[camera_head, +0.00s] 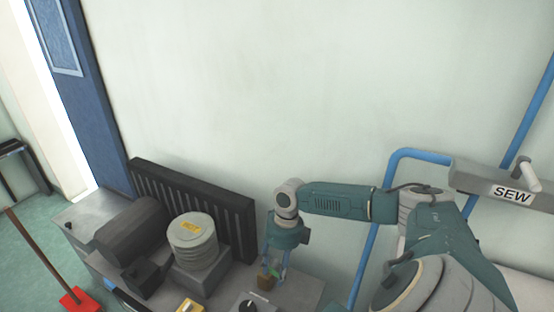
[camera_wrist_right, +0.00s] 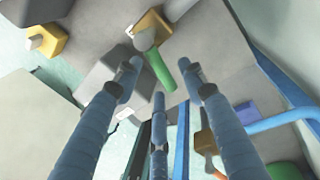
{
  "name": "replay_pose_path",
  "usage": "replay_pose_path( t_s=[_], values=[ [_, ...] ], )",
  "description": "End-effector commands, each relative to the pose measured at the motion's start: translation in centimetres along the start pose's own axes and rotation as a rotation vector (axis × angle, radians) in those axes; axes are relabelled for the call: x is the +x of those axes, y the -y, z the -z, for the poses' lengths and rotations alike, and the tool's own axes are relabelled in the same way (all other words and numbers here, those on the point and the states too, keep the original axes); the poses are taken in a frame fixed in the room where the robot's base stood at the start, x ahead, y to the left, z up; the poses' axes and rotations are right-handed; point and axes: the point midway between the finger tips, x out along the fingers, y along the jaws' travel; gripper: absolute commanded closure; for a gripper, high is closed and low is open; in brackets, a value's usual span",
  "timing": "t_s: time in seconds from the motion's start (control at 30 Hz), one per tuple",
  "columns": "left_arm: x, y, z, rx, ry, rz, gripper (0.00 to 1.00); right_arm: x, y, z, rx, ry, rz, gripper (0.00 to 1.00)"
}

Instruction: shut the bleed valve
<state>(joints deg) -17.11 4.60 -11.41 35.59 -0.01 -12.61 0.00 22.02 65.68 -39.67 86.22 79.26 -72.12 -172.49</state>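My right gripper (camera_head: 272,267) points down over the bench beside the wall, at the end of the arm coming in from the right. In the right wrist view its three blue-grey fingers (camera_wrist_right: 161,76) are spread apart with nothing clasped. A brass block (camera_wrist_right: 152,28) with a rounded grey part and a green lever (camera_wrist_right: 160,70) lies beyond the fingertips, the lever showing between them. I cannot tell whether they touch. A small brown-brass piece (camera_head: 265,282) shows just below the fingers in the head view. No label tells me which fitting is the bleed valve. My left gripper is out of view.
A dark motor (camera_head: 131,232), a grey ribbed cylinder (camera_head: 193,243) and a black finned panel (camera_head: 190,200) stand left of the gripper. A black knob (camera_head: 248,306) is at the front.

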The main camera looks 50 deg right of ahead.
Motion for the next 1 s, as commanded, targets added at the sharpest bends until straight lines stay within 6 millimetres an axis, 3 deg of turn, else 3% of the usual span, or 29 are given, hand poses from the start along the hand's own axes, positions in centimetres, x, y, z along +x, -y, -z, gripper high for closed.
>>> replay_pose_path(
  t_s=[0.2,0.33,0.7,1.0],
  values=[
    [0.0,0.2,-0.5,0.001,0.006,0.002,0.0,-0.1,0.0,0.0,0.0,-0.001,0.0,0.6],
    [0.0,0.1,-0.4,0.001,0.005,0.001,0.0,-1.2,0.1,0.0,0.001,0.001,0.001,0.6],
    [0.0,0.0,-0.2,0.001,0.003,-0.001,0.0,-8.7,0.1,-0.1,0.0,0.002,0.002,0.6],
    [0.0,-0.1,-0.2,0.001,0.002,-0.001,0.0,-11.8,0.0,0.0,0.001,0.0,0.0,0.6]
  ],
)
